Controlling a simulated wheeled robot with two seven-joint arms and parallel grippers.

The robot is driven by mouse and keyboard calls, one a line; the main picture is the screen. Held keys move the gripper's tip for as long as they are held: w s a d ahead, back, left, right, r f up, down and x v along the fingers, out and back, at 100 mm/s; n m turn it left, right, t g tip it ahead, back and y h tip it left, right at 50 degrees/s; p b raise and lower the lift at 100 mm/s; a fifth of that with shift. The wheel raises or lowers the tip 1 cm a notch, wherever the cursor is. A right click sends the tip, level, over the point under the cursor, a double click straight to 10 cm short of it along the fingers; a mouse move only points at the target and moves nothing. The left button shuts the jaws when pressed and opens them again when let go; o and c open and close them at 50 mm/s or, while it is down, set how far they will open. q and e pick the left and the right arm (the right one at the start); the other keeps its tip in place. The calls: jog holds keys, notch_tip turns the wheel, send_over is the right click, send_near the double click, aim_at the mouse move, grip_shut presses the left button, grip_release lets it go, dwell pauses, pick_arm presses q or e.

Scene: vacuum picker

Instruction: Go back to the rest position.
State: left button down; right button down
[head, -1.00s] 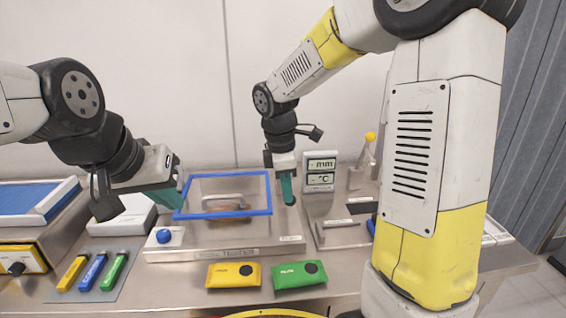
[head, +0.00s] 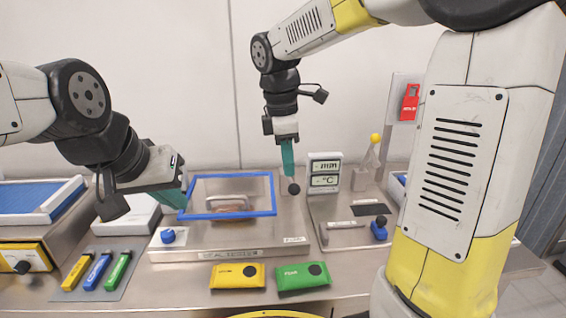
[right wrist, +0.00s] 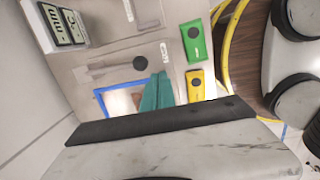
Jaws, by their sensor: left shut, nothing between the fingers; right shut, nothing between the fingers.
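My left gripper (head: 173,196) has teal fingers, shut and empty, beside the left edge of the blue-framed clear lid (head: 232,214) on the steel tester. My right gripper (head: 290,172) is shut and empty, pointing down above a round black knob (head: 294,188) at the tester's right side. In the right wrist view its teal fingers (right wrist: 156,92) show in front of the blue frame, with the black knob (right wrist: 140,63) beside them. I cannot tell the exact gap between fingertips and knob.
A yellow pouch (head: 237,276) and a green pouch (head: 302,276) lie at the front of the bench. A blue knob (head: 379,229) is at right.

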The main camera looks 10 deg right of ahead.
jog(key=s+d+m+t+y, duration=0.1)
jog(key=s+d+m+t, duration=0.1)
jog(key=s+m, duration=0.5)
jog(key=s+d+r+m+t+y, duration=0.1)
jog(key=s+d+m, duration=0.4)
jog(key=m, duration=0.5)
jog(key=shift+s+r+t+y, duration=0.25)
jog(key=shift+s+t+y, duration=0.45)
jog(key=shift+s+t, duration=0.45)
jog(key=shift+w, duration=0.1)
dwell(1.2)
